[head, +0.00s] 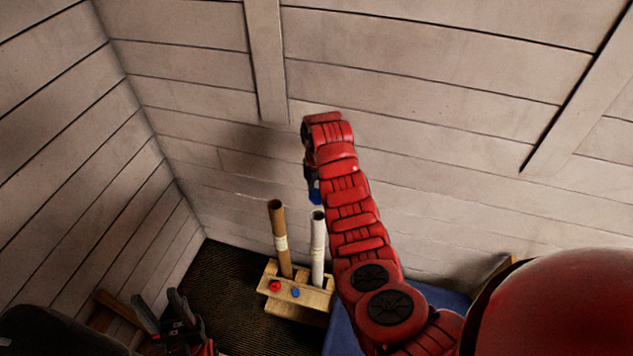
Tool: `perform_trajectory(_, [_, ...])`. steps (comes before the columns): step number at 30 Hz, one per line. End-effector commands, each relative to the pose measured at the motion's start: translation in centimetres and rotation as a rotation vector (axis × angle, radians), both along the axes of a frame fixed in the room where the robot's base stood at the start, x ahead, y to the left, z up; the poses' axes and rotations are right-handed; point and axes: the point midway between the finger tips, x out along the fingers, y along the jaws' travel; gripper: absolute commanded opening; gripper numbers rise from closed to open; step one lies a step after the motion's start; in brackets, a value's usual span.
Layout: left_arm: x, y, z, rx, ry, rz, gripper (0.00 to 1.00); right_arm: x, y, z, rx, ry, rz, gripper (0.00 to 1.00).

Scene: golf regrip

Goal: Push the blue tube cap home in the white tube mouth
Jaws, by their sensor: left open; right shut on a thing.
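The white tube (318,245) stands upright in a wooden stand, and its round mouth faces up. The blue tube cap (315,190) is above the white tube's mouth, apart from it. My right gripper (312,178) is shut on the blue cap at the end of the red arm; the arm hides much of the fingers. My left gripper (160,318) is open and empty at the lower left, away from the tubes.
A brown tube (279,240) stands left of the white one in the wooden stand (304,300). A red piece (275,286) and a small blue piece (295,293) are on the stand's front. Plank walls close off the back and left. A blue surface (342,335) lies right of the stand.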

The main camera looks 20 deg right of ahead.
Motion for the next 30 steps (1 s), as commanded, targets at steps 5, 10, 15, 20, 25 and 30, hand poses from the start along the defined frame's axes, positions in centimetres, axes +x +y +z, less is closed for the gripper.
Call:
perform_trajectory(5, [0.0, 0.0, -0.1, 0.0, 0.0, 0.0, 0.5, 0.0, 0.0, -0.1, 0.0, 0.001, 0.0, 0.3])
perform_trajectory(10, [0.0, 0.0, -0.2, 0.0, 0.0, 0.0, 0.5, 0.0, 0.0, -0.2, 0.0, 0.0, 0.0, 0.3])
perform_trajectory(15, [0.0, 0.0, -1.1, 0.0, 0.0, 0.0, 0.5, 0.0, -0.1, -0.4, 0.0, 0.001, 0.0, 0.3])
perform_trajectory(20, [0.0, 0.0, -1.9, 0.0, 0.0, 0.0, 0.5, -0.1, -0.1, -1.5, -0.001, 0.003, 0.0, 0.3])
perform_trajectory(25, [0.0, 0.0, -3.1, 0.0, 0.0, 0.0, 0.5, 0.0, -0.1, -3.3, 0.0, 0.002, 0.001, 0.3])
perform_trajectory(30, [0.0, 0.0, -4.2, 0.0, 0.0, 0.0, 0.5, -0.1, 0.0, -5.0, 0.0, 0.003, 0.001, 0.3])
